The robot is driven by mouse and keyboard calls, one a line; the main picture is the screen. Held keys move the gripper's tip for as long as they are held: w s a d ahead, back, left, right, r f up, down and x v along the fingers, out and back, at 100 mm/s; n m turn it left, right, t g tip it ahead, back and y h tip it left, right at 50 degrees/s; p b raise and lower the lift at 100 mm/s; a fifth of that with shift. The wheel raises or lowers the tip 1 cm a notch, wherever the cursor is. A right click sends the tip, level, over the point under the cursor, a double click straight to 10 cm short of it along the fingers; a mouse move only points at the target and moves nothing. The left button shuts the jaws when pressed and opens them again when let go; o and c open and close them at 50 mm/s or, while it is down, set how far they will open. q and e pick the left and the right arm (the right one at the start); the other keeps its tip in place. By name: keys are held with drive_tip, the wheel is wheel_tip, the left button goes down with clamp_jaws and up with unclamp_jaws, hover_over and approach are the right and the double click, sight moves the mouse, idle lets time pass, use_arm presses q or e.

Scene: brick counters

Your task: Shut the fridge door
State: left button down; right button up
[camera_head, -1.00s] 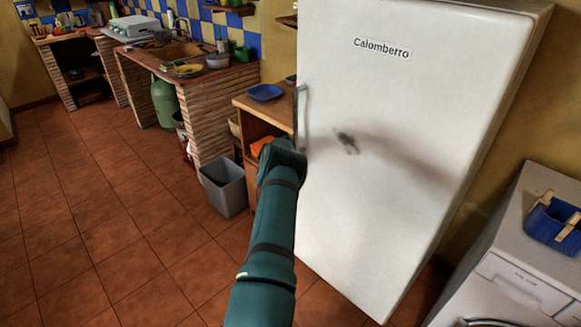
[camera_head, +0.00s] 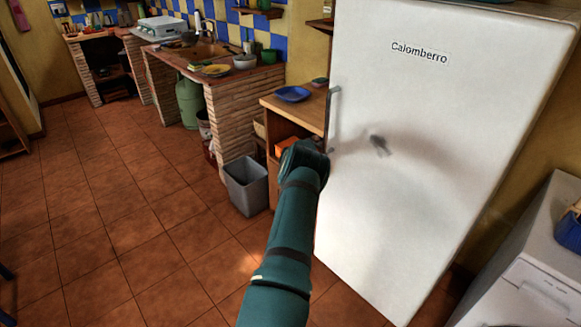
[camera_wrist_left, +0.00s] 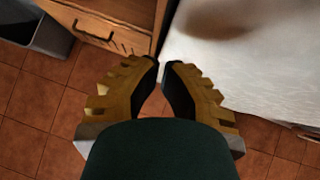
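The white fridge door (camera_head: 420,150), marked "Calomberro", fills the right of the head view, with its handle (camera_head: 333,110) on its left edge. It looks flush with the fridge body or nearly so; I cannot tell whether a small gap remains. My right gripper is not in view.
A wooden cabinet (camera_head: 296,112) with a blue plate (camera_head: 293,94) stands left of the fridge. A grey bin (camera_head: 246,185) is on the floor beside it. A white appliance (camera_head: 530,265) stands at the right. The tiled floor at the left is clear.

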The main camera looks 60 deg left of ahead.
use_arm(q)
drive_tip(key=a+p+v, duration=0.1)
drive_tip(key=v, duration=0.8)
drive_tip(key=shift+s+a+r, duration=0.15)
drive_tip(key=shift+s+a, duration=0.1)
drive_tip(key=shift+s, duration=0.1)
drive_tip(key=w+d+f+n+h, duration=0.1)
drive_tip(key=w+d+f+n, duration=0.4)
drive_tip(key=d, duration=0.7)
drive_tip(key=w+d+f+n+h, duration=0.1)
drive_tip(key=d+f+n+h, duration=0.1)
drive_tip(key=d+n, duration=0.75)
drive_tip(key=w+d+f+n+h, duration=0.1)
drive_tip(key=w+d+f+n, duration=0.25)
drive_tip(key=d, duration=1.15)
drive_tip(key=s+d+f+n+g+h, duration=0.1)
drive_tip(key=s+d+n, duration=0.25)
drive_tip(key=d, duration=0.45)
drive_tip(key=s+d+n+g+h, duration=0.15)
drive_tip(key=d+n, duration=0.25)
drive_tip(key=d, duration=0.4)
drive_tip(key=s+d+r+n+g+h, duration=0.1)
drive_tip(key=s+d+n+g, duration=0.3)
drive_tip(key=s+d, duration=1)
drive_tip(key=d+n, duration=0.1)
drive_tip(key=n, duration=0.1)
drive_tip(key=shift+s+r+n, duration=0.15)
drive_tip(key=shift+r+n, duration=0.2)
drive_tip(key=shift+r, duration=0.05)
drive_tip(key=shift+d, duration=0.1)
